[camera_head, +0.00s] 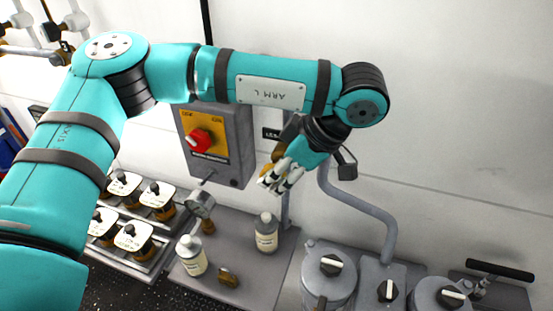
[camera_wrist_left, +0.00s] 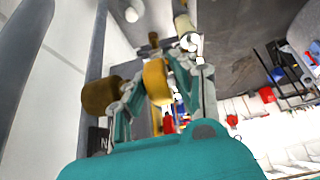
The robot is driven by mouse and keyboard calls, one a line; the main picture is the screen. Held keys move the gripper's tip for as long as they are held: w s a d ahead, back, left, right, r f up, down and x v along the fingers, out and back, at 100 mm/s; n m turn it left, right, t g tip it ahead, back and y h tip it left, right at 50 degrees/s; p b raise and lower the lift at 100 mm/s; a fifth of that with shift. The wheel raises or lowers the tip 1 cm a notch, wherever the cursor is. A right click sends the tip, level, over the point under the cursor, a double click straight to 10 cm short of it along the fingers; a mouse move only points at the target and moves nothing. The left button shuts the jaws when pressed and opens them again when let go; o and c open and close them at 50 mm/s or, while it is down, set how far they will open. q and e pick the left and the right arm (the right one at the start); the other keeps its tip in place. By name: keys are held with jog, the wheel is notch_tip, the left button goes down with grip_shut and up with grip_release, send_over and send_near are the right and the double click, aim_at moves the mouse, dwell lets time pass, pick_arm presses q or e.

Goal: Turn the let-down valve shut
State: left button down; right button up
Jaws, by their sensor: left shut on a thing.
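The let-down valve is mostly hidden behind my left gripper; a brown-orange part of it (camera_head: 267,170) shows beside the fingers in the head view, near the wall. In the left wrist view a yellow-orange handle (camera_wrist_left: 157,82) sits between the fingers, with a brown round part (camera_wrist_left: 100,96) to its left. My left gripper (camera_head: 271,184) is shut on the handle; its fingers also show in the wrist view (camera_wrist_left: 155,90). I cannot tell the handle's exact angle. My right gripper is not in view.
A grey switch box (camera_head: 229,168) with a red knob is left of the gripper. White bottles (camera_head: 266,235) (camera_head: 192,258) and a gauge (camera_head: 202,205) stand below. A grey pipe (camera_head: 372,208) runs to the right, above drums with dark knobs (camera_head: 329,262). A black label (camera_head: 270,133) is on the wall.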

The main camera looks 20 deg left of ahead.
pick_arm(q)
jog(key=y+p, duration=0.2)
jog(key=y, duration=0.1)
jog(key=shift+d+y, duration=0.15)
jog(key=shift+y, duration=0.25)
jog(key=shift+f+y+p, duration=0.15)
jog(key=shift+y+p, duration=0.15)
jog(key=shift+y, duration=0.55)
jog(key=shift+f+y+p, duration=0.15)
jog(key=shift+y+p, duration=0.1)
jog(key=shift+y, duration=0.6)
jog(key=c, duration=1.4)
grip_release()
jog(key=shift+f, duration=0.1)
jog(key=shift+o, duration=0.2)
notch_tip(320, 180, up, 10)
